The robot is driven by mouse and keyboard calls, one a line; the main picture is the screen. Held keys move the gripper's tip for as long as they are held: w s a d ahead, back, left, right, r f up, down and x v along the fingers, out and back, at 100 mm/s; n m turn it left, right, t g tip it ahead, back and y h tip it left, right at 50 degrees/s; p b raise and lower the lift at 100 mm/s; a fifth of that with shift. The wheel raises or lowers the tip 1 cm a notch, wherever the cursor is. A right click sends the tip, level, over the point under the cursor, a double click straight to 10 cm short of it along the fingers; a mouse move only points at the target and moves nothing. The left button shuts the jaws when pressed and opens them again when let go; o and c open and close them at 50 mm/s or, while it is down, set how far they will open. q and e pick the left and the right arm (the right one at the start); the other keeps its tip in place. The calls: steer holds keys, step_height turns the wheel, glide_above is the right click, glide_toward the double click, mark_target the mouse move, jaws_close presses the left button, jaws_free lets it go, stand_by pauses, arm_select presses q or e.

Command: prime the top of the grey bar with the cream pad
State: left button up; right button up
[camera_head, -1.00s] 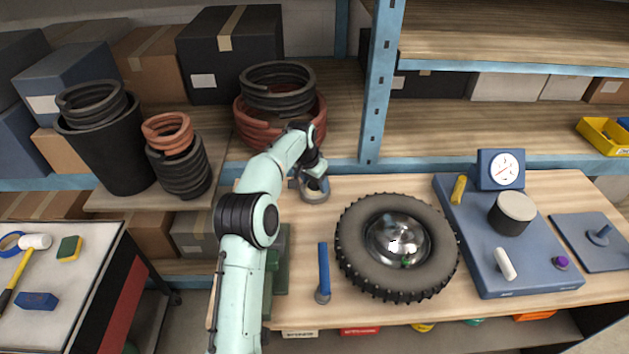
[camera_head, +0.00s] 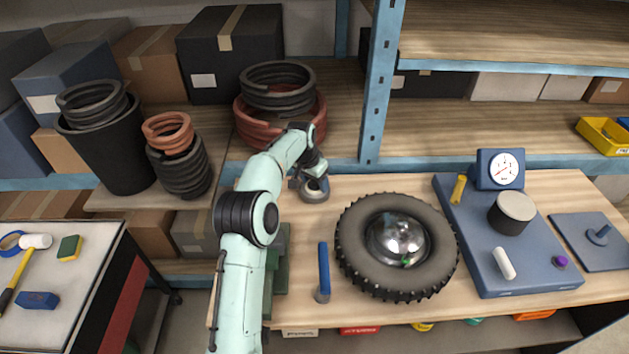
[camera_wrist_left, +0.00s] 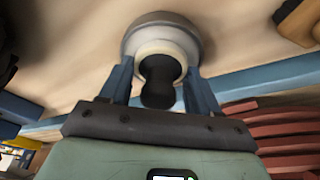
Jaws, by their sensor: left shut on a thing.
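In the head view, my left gripper (camera_head: 311,176) is over the back of the bench, at a round grey piece (camera_head: 315,195) with a pale top. In the left wrist view, the blue fingers of my left gripper (camera_wrist_left: 159,82) are either side of a dark knob (camera_wrist_left: 158,85) and the cream ring (camera_wrist_left: 176,52) around it. The wider grey body (camera_wrist_left: 163,22) is beyond them, close to the wooden top. The gripper is shut on this piece; I cannot tell whether the ring is the cream pad. I cannot pick out the grey bar with certainty. My right gripper is not in view.
A tyre (camera_head: 360,262) lies right of my arm, with a blue-handled tool (camera_head: 323,270) beside it. Further right is a blue plate (camera_head: 480,250) with a gauge (camera_head: 503,170). A blue shelf post (camera_head: 377,100) rises behind my gripper. Coils (camera_head: 277,90) stand behind it.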

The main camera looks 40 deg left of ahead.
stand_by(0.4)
arm_select(q)
steer(key=shift+w+r, duration=0.1)
steer(key=shift+r, duration=3.35)
